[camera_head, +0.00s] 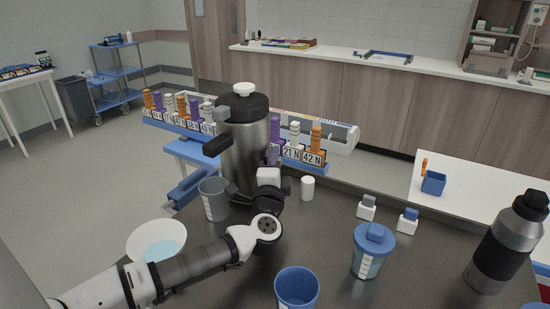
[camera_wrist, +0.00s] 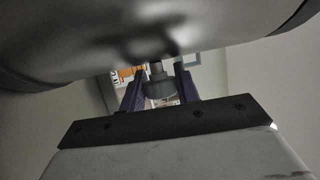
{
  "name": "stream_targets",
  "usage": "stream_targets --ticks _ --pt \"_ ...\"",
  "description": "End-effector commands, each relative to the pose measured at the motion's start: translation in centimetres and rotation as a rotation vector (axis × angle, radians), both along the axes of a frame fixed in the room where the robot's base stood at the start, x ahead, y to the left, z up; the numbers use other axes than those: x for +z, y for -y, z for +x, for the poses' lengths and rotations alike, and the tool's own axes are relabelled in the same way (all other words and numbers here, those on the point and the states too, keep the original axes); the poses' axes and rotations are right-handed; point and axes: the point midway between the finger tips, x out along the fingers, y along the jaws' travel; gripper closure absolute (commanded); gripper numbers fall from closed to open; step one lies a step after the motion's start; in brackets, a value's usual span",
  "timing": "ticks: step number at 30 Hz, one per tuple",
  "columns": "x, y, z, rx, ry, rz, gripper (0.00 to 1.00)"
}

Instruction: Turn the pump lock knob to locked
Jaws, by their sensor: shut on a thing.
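The pump pot (camera_head: 243,150) is a tall steel flask with a black lid, a white top cap and a dark spout, standing on the dark table. My gripper (camera_head: 270,182) is low at its right side, with the fingertips mostly hidden in the head view. In the wrist view, the two dark purple fingers of my gripper (camera_wrist: 159,82) are shut on a grey round knob (camera_wrist: 160,90) with a short stem. The curved steel body (camera_wrist: 110,30) fills the top of that view. No lock mark is readable, so I cannot tell the knob's setting.
A white plate (camera_head: 140,240), blue cup (camera_head: 296,287), lidded blue cup (camera_head: 370,255) and dark bottle (camera_head: 507,245) surround my arm. A tag rack (camera_head: 180,128) stands behind.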

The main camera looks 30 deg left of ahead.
Motion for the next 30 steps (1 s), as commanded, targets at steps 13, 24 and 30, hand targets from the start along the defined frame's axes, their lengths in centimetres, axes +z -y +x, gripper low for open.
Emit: stream_targets --ticks 13,24,30 --pt "1.2 0.1 0.0 -0.001 -0.376 -0.021 0.91" --pt "0.4 0.0 0.1 0.0 -0.67 -0.034 0.91" --pt "0.2 0.0 0.1 0.001 -0.771 -0.041 0.91"
